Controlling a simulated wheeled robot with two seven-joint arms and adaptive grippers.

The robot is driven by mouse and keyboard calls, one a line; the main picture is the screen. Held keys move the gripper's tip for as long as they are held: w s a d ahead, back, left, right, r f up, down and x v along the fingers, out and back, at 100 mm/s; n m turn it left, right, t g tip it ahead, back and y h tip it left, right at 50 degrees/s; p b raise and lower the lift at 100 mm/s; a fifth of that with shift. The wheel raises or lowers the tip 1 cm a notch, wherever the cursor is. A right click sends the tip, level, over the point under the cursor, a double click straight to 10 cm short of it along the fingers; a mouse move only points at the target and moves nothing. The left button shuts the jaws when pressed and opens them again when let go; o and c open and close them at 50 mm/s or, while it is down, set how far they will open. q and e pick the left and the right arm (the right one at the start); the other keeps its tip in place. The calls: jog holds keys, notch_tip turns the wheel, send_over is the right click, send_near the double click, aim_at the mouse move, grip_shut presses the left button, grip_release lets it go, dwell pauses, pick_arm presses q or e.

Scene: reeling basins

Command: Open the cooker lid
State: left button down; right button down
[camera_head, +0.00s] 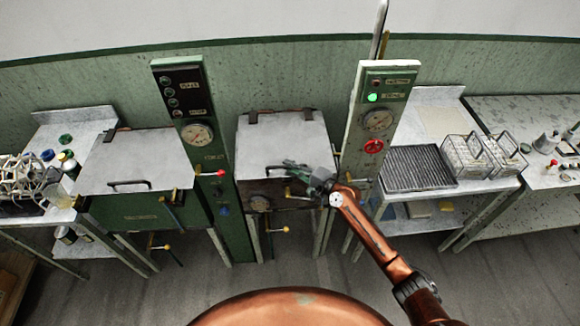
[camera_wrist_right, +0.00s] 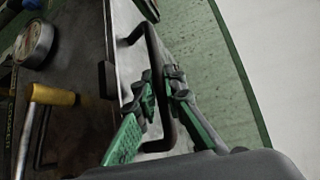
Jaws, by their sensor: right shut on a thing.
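The middle cooker has a flat grey metal lid (camera_head: 283,140) with dark hinges at its back edge. The lid lies flat over the cooker in the head view. A dark bar handle (camera_head: 271,169) sits at the lid's front edge. My right gripper (camera_head: 297,168) reaches in from the right to this front edge. In the wrist view the handle (camera_wrist_right: 151,48) passes between the green and black fingers of the gripper (camera_wrist_right: 163,77), which is shut on it. The fingers hide part of the handle. My left gripper is in neither view.
A second lidded cooker (camera_head: 140,160) stands at left. A green control column (camera_head: 215,180) and a pale column (camera_head: 362,120) with a lit green lamp flank the middle cooker. A yellow-handled valve (camera_wrist_right: 52,96) is below the lid. Right tables hold a ribbed tray (camera_head: 418,168) and racks.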

dwell(0.5)
jog(key=shift+w+r+p, duration=0.1)
jog(key=shift+r+p, duration=0.45)
jog(key=shift+p, duration=0.15)
jog(key=w+r+p, duration=0.4)
jog(key=r+p, duration=0.1)
jog(key=r, duration=0.5)
jog(key=w+r+p, duration=0.5)
jog(key=r+p, duration=0.1)
jog(key=r, duration=0.4)
jog(key=shift+w+m+g+h, duration=0.15)
jog(key=shift+m+g+h, duration=0.25)
jog(key=shift+r, duration=0.1)
